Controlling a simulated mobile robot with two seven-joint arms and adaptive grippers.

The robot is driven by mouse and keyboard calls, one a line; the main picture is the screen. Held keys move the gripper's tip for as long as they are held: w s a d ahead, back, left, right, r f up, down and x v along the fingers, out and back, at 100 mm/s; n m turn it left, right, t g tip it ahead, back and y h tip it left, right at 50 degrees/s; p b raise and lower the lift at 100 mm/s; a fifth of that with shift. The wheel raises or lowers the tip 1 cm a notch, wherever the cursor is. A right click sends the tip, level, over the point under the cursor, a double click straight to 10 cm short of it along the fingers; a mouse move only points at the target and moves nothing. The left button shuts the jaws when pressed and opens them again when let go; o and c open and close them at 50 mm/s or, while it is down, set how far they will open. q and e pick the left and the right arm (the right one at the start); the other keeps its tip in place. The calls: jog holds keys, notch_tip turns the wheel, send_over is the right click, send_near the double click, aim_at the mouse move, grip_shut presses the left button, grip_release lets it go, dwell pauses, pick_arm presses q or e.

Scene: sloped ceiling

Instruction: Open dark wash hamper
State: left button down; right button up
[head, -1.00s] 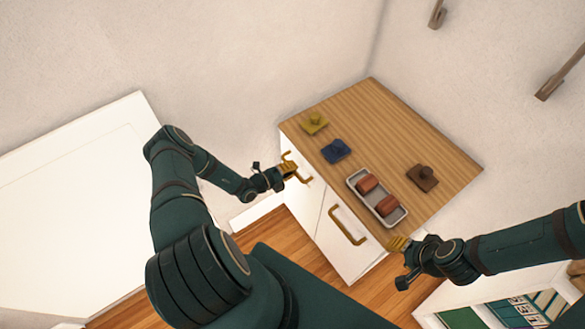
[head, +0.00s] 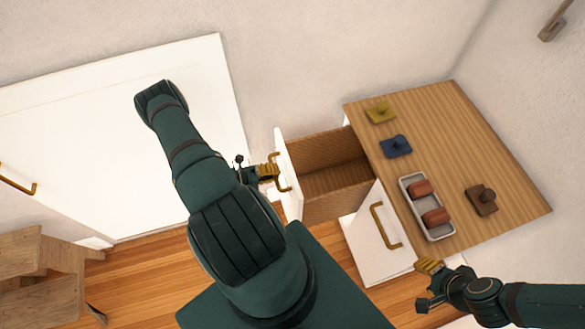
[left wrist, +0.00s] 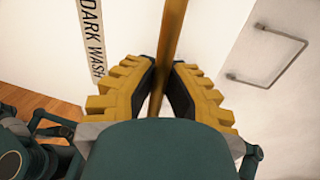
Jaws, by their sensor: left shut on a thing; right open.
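The dark wash hamper (head: 325,150) is a pull-out bin with brown woven-looking walls and a white front. It stands well out of the cabinet and looks empty inside. Its label (left wrist: 91,38) reads "DARK WASH" in the left wrist view. My left gripper (head: 274,171) is shut on its brass handle (head: 286,187); the handle bar (left wrist: 171,40) passes between the fingers in the left wrist view. My right gripper (head: 428,266) is open and empty near the cabinet's front corner.
A closed white front (head: 365,250) with a brass handle (head: 378,225) is beside the hamper. The wooden top (head: 450,140) holds a tray (head: 440,232) with two reddish-brown items and yellow, blue and brown objects. A wooden piece (head: 35,260) stands at lower left.

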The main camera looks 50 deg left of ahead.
pick_arm(q)
jog(key=shift+f+v, duration=0.25)
jog(key=shift+v, duration=0.85)
jog(key=c, duration=1)
grip_release()
jog(key=v, duration=1.2)
jog(key=shift+a, duration=0.1)
